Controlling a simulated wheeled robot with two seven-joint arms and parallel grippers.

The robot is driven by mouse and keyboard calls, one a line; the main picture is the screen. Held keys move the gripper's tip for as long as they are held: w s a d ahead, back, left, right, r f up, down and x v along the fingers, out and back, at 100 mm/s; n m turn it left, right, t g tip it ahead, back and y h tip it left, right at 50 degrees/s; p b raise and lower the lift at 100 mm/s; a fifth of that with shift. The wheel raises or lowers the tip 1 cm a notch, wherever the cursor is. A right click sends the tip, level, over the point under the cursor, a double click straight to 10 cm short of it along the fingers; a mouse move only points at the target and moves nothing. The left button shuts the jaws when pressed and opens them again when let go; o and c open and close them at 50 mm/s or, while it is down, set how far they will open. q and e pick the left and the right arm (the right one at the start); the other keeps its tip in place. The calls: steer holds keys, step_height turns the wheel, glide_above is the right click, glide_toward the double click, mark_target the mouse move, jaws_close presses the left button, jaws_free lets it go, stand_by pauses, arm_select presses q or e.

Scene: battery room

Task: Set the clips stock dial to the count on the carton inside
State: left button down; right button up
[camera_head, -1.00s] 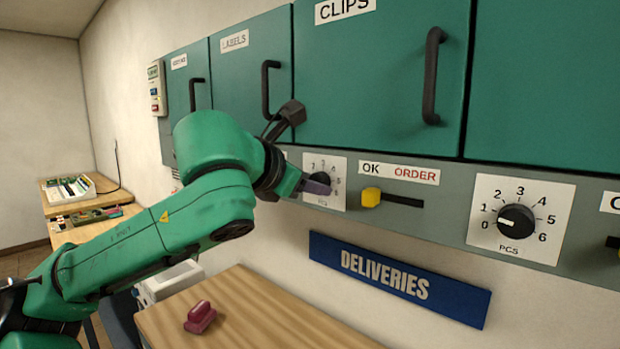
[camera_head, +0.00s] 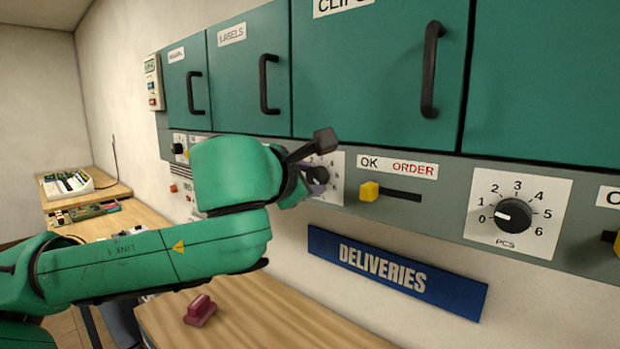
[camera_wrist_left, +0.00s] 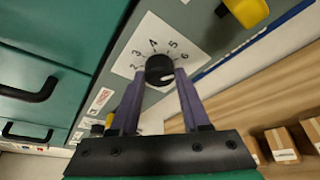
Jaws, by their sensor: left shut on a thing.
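The clips stock dial (camera_head: 337,165), a black knob on a white numbered plate, sits below the CLIPS door (camera_head: 375,75). My left gripper (camera_head: 316,182) is at this dial, and its wrist hides part of the plate. In the left wrist view its purple fingers are shut on the black knob (camera_wrist_left: 158,64), one on each side. The knob's white mark shows at its lower right, near one fingertip; I cannot tell its exact number. Numbers 2 to 6 show around the knob. The CLIPS door is shut and no carton inside shows. My right gripper is not in view.
A yellow slider (camera_head: 369,191) stands at the OK end of its slot, right of the dial. Another PCS dial (camera_head: 514,215) is farther right, pointing near 0. Below are a blue DELIVERIES sign (camera_head: 395,275) and a wooden table (camera_head: 260,315) with a dark red object (camera_head: 200,310).

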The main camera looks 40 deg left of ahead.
arm_select(q)
steer(key=shift+f, duration=0.1)
steer(key=shift+c, duration=1.9)
jaws_free()
steer(key=b+v, duration=0.3)
steer(key=v, duration=1.1)
steer(key=shift+s, duration=0.25)
steer(key=shift+d, duration=0.1)
